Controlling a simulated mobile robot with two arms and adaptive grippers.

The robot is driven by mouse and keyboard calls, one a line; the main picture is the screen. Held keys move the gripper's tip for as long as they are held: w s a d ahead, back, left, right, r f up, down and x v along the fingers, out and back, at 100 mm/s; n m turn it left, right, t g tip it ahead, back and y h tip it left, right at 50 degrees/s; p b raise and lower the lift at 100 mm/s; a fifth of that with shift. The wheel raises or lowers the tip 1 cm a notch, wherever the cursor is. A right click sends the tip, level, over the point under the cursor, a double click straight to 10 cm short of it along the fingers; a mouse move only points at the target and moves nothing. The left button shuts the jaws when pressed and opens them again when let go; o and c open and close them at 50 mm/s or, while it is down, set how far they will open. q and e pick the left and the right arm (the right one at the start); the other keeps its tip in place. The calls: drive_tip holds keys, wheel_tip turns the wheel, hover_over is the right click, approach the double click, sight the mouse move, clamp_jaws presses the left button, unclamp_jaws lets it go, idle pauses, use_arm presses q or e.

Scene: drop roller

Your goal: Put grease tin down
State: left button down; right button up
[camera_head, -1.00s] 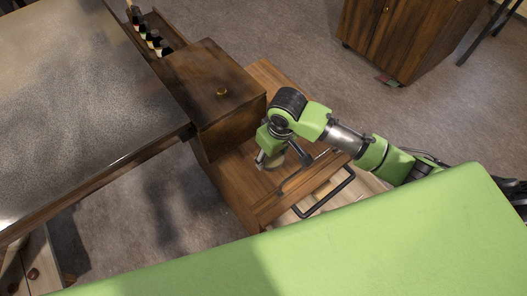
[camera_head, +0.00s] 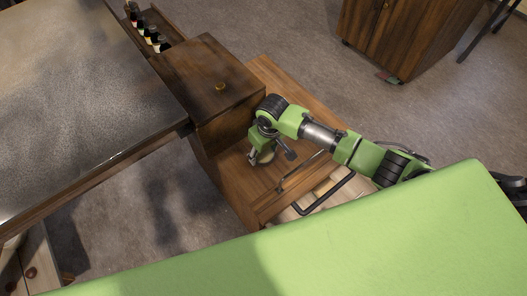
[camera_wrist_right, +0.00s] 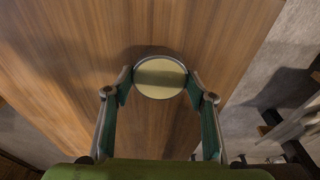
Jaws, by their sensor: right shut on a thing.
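The grease tin (camera_wrist_right: 160,78) is round with a pale yellowish lid and a metal rim. In the right wrist view it sits between both fingertips of my right gripper (camera_wrist_right: 159,86), which is shut on it. Brown wood grain lies below the tin; I cannot tell whether the tin touches it. In the head view my right gripper (camera_head: 256,158) is low over the wooden surface (camera_head: 240,188), beside the dark wooden box. The arm mostly hides the tin there. My left gripper is not in view.
The dark wooden box (camera_head: 205,100) with a small brass-coloured piece on top rises left of the gripper. A black bar handle (camera_head: 328,196) is at the near right edge. Several small bottles (camera_head: 150,32) stand in a tray behind. A grey-topped table (camera_head: 70,90) is left.

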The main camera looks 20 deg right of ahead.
sight(267, 158)
drive_tip(key=o, duration=1.3)
drive_tip(key=shift+f, duration=0.1)
drive_tip(key=shift+c, duration=0.2)
wheel_tip(267, 158, up, 12)
drive_tip(key=s+p, duration=0.1)
drive_tip(key=shift+s+d, duration=0.25)
drive_tip(key=shift+s, duration=0.1)
